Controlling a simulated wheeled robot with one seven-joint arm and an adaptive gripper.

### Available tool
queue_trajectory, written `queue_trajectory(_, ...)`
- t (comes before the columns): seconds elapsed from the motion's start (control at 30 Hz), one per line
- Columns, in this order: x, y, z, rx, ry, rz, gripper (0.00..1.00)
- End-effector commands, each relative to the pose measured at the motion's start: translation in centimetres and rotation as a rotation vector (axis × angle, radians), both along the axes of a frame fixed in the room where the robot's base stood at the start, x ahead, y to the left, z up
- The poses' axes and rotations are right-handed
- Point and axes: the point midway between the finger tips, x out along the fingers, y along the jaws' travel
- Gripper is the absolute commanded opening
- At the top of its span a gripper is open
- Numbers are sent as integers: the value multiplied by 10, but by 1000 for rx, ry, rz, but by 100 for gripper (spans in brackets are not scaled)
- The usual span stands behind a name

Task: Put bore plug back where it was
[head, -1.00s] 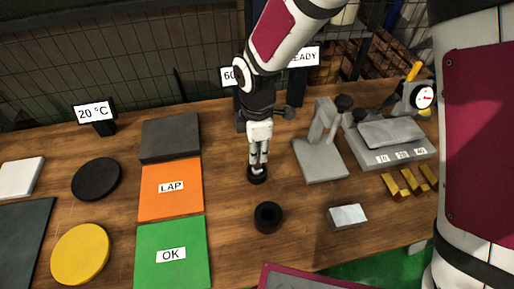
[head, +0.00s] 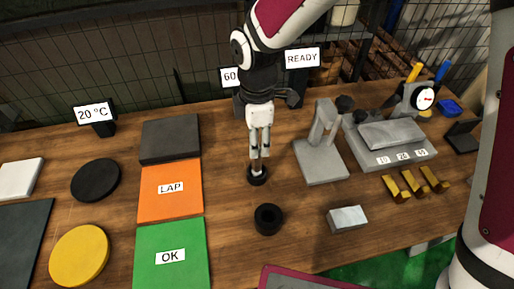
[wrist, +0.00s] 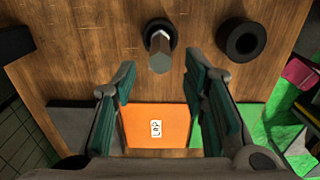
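The bore plug, a light grey metal pin (wrist: 160,52), stands in a small black ring-shaped holder (head: 257,177) on the wooden bench. The holder also shows around the pin's base in the wrist view (wrist: 152,27). My gripper (head: 260,154) is just above the plug, pointing down. In the wrist view my gripper (wrist: 165,88) has its two green-padded fingers wide apart, with nothing between them; the plug shows beyond the fingertips. A thicker black ring (head: 268,218) with an open hole lies nearer the front edge.
An orange LAP mat (head: 170,205) and green OK mat (head: 172,275) lie left, with a dark block (head: 170,138) behind. A grey stand (head: 320,160) and a gauge block set (head: 395,145) stand right. A small metal block (head: 347,218) lies front right.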

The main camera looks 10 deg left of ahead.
Motion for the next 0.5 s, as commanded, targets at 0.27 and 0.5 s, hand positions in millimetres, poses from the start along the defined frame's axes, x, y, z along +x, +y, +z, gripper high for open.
queue_trajectory(0.27, 0, 0, 54, 2, -2, -1, 40)
queue_trajectory(0.5, 0, 0, 73, 0, 0, -1, 40)
